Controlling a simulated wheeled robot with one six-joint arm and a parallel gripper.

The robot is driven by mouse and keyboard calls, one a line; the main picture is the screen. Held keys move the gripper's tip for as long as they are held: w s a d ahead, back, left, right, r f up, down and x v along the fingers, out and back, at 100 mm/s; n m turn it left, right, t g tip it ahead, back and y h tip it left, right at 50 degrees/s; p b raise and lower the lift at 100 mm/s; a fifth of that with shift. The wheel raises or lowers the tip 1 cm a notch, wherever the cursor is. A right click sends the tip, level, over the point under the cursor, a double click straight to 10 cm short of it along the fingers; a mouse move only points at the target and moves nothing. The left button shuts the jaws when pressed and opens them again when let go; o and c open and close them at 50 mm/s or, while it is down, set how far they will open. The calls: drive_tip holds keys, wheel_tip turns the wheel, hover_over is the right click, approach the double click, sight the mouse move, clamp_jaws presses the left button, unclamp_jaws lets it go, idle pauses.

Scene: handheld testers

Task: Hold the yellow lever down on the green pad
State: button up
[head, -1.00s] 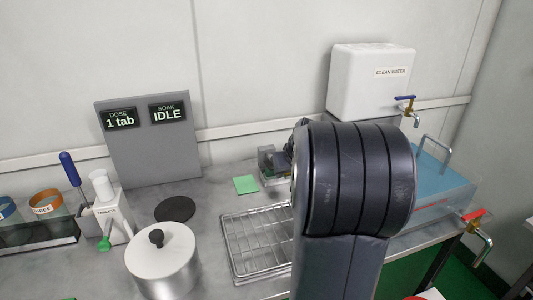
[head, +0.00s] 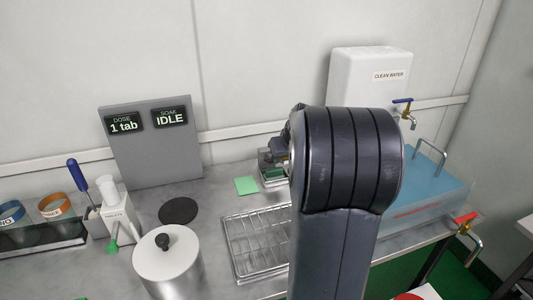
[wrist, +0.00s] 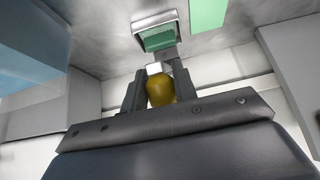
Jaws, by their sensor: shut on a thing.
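In the wrist view my gripper (wrist: 160,88) is shut on a rounded yellow piece, which looks like the yellow lever (wrist: 161,92), with a small white block (wrist: 153,69) at its end. It is held off the counter. The green pad (head: 246,185) lies flat and bare on the counter; its edge also shows at the top of the wrist view (wrist: 207,12), apart from the lever. In the head view my arm hides the lever and most of my gripper.
A wire rack (head: 255,240) lies in front. A grey panel (head: 155,160) reads "1 tab" and "IDLE". A lidded pot (head: 168,262) and blue-lidded bath (head: 430,190) flank the rack.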

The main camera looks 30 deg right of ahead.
drive_tip(key=shift+w+r, duration=0.25)
drive_tip(key=shift+r, duration=0.25)
drive_tip(key=shift+d, duration=0.1)
drive_tip(key=shift+w+d+r+p, duration=0.15)
drive_tip(key=shift+w+r+p, duration=0.5)
drive_tip(key=shift+r+p, duration=0.45)
drive_tip(key=shift+w+d+r+p, duration=0.15)
drive_tip(key=shift+w+r+p, duration=0.3)
drive_tip(key=shift+w+p, duration=0.2)
drive_tip(key=shift+w+d+r+p, duration=0.15)
drive_tip(key=shift+w+r+p, duration=0.35)
drive_tip(key=shift+p, duration=0.25)
